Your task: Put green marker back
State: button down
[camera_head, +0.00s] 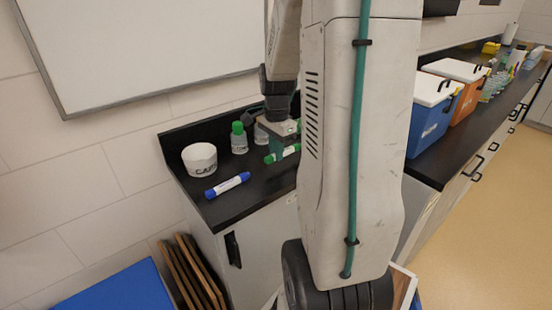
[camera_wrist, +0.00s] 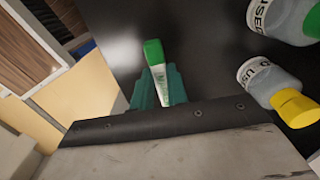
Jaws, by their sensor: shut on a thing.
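The green marker (camera_head: 289,151), white with green ends, is at the counter, partly hidden behind my arm in the head view. In the wrist view the green marker (camera_wrist: 154,53) points away from me with its green end up. My gripper (camera_head: 277,147) has its teal fingers closed around the marker's white body; the fingers (camera_wrist: 160,86) also show in the wrist view. I cannot tell whether the marker touches the counter. A white cup (camera_head: 200,160) with dark writing stands at the counter's left end. A blue marker (camera_head: 227,185) lies near the front edge.
A green-capped bottle (camera_head: 239,140) stands close behind the gripper, with another bottle beside it. In the wrist view a yellow-capped bottle (camera_wrist: 262,82) is to the right. A whiteboard (camera_head: 140,45) hangs above. Blue (camera_head: 428,118) and orange (camera_head: 466,98) coolers stand on the right counter.

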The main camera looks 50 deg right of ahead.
jog(key=shift+f, duration=1.55)
jog(key=c, duration=1.4)
grip_release()
jog(key=shift+f, duration=0.1)
